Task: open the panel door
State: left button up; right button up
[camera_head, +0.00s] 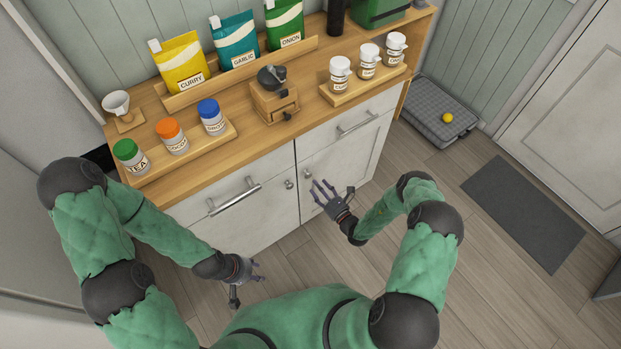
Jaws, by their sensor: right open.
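A white cabinet stands under the wooden counter, with a left panel door (262,222) and a right panel door (335,168), both looking shut. A round knob (289,184) is on the left door and another knob (308,174) is on the right door, near their shared edge.
Bar handles sit higher on the cabinet at left (234,197) and right (358,122). The counter (215,150) holds jars, pouches and a wooden grinder (273,94). A grey pet bed (430,112) with a yellow ball lies right. Floor before the cabinet is clear.

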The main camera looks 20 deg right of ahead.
aim_at(310, 176)
jog(key=b+x, duration=0.1)
jog(key=x, duration=0.5)
grip_shut()
